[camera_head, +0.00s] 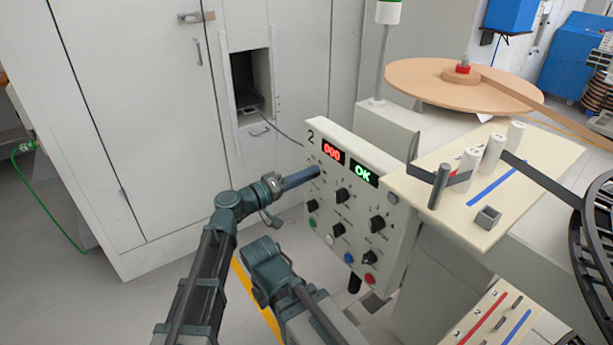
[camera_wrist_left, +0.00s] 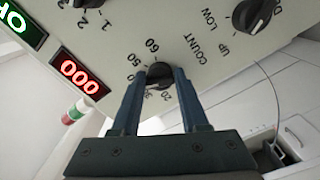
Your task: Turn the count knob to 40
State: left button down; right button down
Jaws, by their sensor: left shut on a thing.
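The control panel (camera_head: 350,200) carries a red display (camera_head: 331,151) reading 000 and a green display (camera_head: 364,173) reading OK. My left gripper (camera_head: 316,172) reaches the panel's left part, below the red display. In the left wrist view, the black count knob (camera_wrist_left: 160,74) sits between the fingertips of my left gripper (camera_wrist_left: 159,80), which is shut on it. Its scale shows upside down beside the word COUNT, with 60, 50 and 20 legible. The fingers cover part of the scale, and I cannot tell where the pointer stands. The head view hides this knob behind the fingers.
Other black knobs (camera_head: 343,195) and coloured buttons (camera_head: 369,279) are close by on the panel. A table with white rollers (camera_head: 492,152) and a large tan reel (camera_head: 463,83) stands right and behind. A grey cabinet (camera_head: 150,130) stands left.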

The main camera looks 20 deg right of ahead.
pick_arm(q)
jog(key=shift+f, duration=0.1)
dwell(0.3)
jog(key=shift+c, duration=2.3)
grip_release()
jog(key=v, duration=1.4)
jog(key=shift+d, duration=0.1)
